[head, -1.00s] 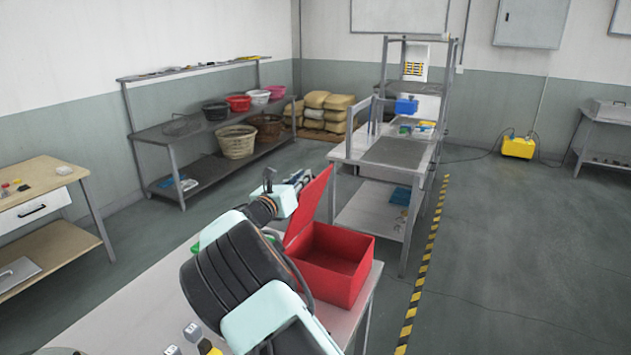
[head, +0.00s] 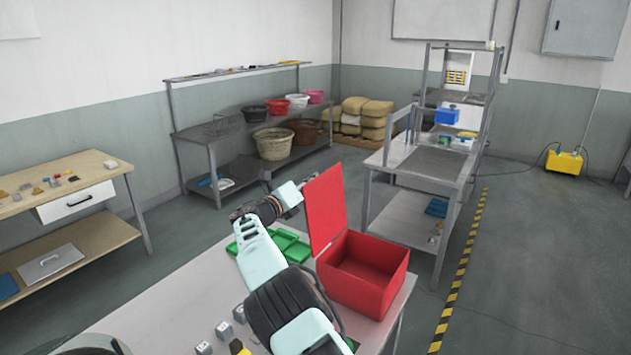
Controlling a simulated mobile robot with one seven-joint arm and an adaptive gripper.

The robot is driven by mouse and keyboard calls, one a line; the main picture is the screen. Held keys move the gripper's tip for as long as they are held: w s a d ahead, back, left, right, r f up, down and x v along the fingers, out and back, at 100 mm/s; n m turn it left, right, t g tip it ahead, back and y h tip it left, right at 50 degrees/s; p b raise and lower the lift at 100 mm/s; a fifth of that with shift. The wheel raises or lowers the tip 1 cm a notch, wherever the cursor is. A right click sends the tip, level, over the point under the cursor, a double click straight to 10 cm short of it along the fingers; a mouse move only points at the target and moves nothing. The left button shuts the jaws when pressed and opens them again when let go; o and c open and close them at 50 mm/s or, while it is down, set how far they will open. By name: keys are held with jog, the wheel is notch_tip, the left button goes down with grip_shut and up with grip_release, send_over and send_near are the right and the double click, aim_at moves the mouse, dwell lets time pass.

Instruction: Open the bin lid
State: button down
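The red bin (head: 375,275) stands on the near grey table, at its right end. Its red lid (head: 326,207) stands up steeply on the bin's left side, and the inside of the bin shows from above. My arm reaches up from the bottom of the head view, left of the bin. My gripper (head: 307,182) is at the arm's far end, just left of the lid's upper edge. It is small and partly hidden there, so I cannot tell whether its fingers are open or touch the lid.
A green tray (head: 272,250) lies on the near table (head: 178,297), left of the bin and partly behind my arm. Several small grey blocks lie near the table's front. A steel workbench (head: 432,163) stands behind the bin. Open floor lies to the right, past the striped tape.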

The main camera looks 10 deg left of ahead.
jog(key=shift+s+f, duration=0.1)
jog(key=shift+f, duration=1)
jog(key=c, duration=2)
grip_release()
jog(key=shift+c, duration=0.2)
jog(key=shift+s, duration=0.1)
jog(key=r+v, duration=0.1)
jog(key=v, duration=1.1)
jog(key=shift+r, duration=0.25)
jog(key=shift+a, duration=0.1)
jog(key=v, duration=1.2)
jog(key=shift+r, duration=0.2)
